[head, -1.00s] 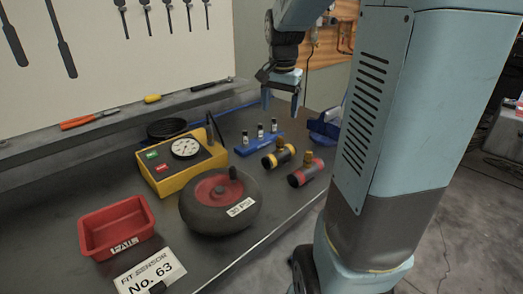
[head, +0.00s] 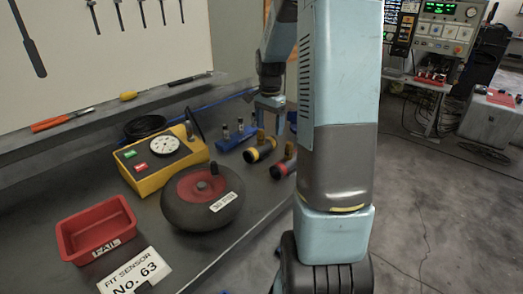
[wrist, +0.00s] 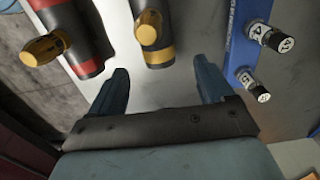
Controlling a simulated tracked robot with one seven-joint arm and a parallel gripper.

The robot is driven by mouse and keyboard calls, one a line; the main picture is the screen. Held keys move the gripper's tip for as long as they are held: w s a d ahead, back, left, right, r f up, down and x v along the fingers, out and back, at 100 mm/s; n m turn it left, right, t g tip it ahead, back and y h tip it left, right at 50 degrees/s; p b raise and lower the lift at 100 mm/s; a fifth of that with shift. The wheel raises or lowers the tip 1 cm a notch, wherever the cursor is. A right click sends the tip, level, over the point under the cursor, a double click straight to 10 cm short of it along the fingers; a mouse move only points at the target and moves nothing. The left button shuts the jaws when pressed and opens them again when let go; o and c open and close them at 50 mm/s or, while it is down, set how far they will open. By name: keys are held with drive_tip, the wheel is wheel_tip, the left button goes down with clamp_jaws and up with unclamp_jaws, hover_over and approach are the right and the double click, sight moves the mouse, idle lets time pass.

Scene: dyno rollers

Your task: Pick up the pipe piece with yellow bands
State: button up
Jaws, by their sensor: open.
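The pipe piece with yellow bands (head: 260,151) lies on the dark bench, a black tee with a brass fitting. In the wrist view the yellow-banded pipe piece (wrist: 158,52) is ahead of the fingers, near the middle between them, with its brass fitting toward the camera. My gripper (wrist: 164,85) is open and empty. In the head view my gripper (head: 273,118) hangs above the bench near the pipe pieces; my arm partly hides it. I cannot tell its exact height over the pipe.
A red-banded pipe piece (head: 283,168) lies close beside, partly hidden by my arm in the head view. A blue rack (head: 236,138) with small labelled cylinders stands on the other side. A wheel (head: 203,198), yellow gauge box (head: 160,160) and red tray (head: 97,230) fill the nearer bench.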

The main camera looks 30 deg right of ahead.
sight(268, 138)
drive_tip(key=shift+s+a+f, duration=0.1)
drive_tip(key=shift+a+f, duration=0.05)
drive_tip(key=shift+f, duration=3.45)
clamp_jaws()
